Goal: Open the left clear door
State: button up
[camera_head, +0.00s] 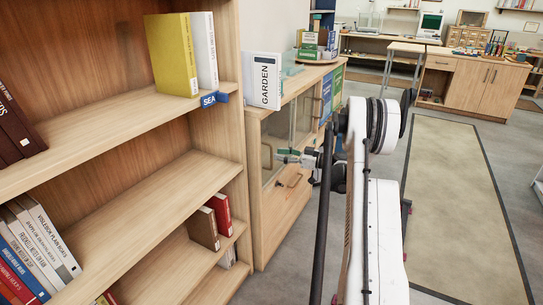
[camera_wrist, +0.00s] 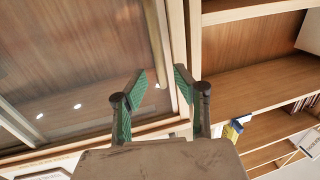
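The clear-door cabinet (camera_head: 257,205) stands to the right of the tall open bookcase in the head view. Its left clear door (camera_head: 276,132) looks shut, with a curved handle (camera_head: 267,157) on it. My gripper (camera_head: 284,154) is in front of the door, close to this handle. In the wrist view, my gripper (camera_wrist: 160,80) is open, its two green-padded fingers apart. A pale bar (camera_wrist: 155,42), which looks like the handle, reaches down between the fingertips. Clear glass (camera_wrist: 85,65) fills the left of that view. I cannot tell whether either finger touches the bar.
The bookcase (camera_head: 120,145) with several books is close on the left. A white GARDEN book (camera_head: 264,82) and stacked boxes (camera_head: 318,42) stand on the cabinet top. A rug (camera_head: 450,200) and clear floor lie to the right. A desk (camera_head: 470,85) is far behind.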

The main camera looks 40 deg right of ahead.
jog(key=shift+x, duration=2.05)
grip_shut()
